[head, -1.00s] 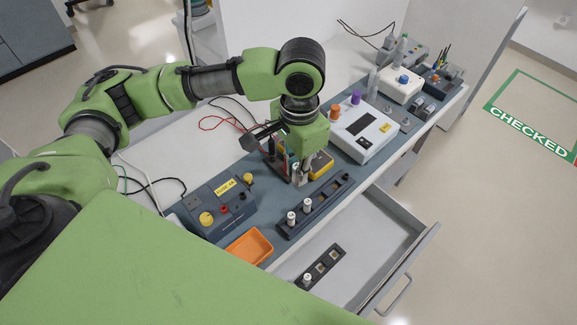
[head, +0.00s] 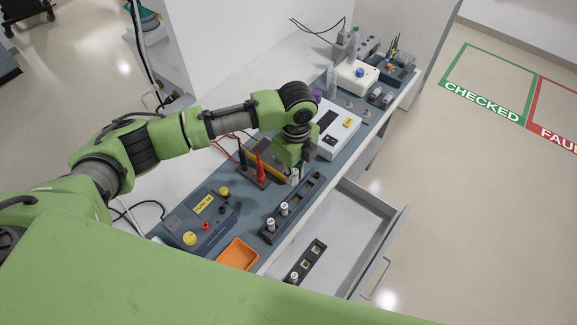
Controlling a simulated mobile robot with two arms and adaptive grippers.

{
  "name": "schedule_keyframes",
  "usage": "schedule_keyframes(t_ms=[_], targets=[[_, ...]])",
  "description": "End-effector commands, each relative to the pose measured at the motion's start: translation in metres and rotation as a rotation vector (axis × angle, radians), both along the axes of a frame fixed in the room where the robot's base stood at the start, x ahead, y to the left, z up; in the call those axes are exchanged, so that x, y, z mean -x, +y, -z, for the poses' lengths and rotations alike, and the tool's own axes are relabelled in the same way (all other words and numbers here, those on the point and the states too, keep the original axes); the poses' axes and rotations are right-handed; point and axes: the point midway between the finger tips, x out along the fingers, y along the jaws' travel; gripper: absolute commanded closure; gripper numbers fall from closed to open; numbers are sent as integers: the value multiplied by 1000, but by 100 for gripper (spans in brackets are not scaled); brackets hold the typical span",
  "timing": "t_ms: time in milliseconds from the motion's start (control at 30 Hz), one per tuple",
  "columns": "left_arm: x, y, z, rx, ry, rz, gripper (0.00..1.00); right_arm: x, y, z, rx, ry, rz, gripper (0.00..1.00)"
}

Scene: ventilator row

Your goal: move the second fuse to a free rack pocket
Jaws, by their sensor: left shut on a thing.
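My left gripper (head: 294,180) points down at the bench, beside the far part of a long dark rack (head: 305,190). It is shut on a small white piece (head: 294,175) that looks like a fuse, mostly hidden by the fingers. Two white fuses stand upright in the near part of the rack, one farther (head: 284,208) and one nearer (head: 270,224). The far part of the rack shows dark empty pockets. In the open drawer, a dark holder (head: 312,257) has one white fuse (head: 294,277) at its near end and two pale square spots. My right gripper is out of view.
A yellow-labelled meter box (head: 200,216) and an orange tray (head: 238,254) are on the near bench. A stand with red and black probes (head: 259,168) is close left of the gripper. A white device (head: 337,128) stands beyond.

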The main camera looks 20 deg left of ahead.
Motion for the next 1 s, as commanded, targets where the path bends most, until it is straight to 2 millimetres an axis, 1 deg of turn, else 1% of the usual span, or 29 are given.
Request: schedule_keyframes(t_ms=[33, 200, 400, 667, 1000], targets=[[-1, -2, 3, -2, 4, 64, 100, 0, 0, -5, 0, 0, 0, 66], [-4, -5, 19, 0, 3, 280, 100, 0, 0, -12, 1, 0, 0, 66], [-6, -7, 30, 0, 0, 429, 100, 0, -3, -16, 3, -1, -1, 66], [-7, -8, 38, 0, -1, 465, 100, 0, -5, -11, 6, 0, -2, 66], [-7, -8, 61, 0, -1, 464, 100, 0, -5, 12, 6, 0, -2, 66]])
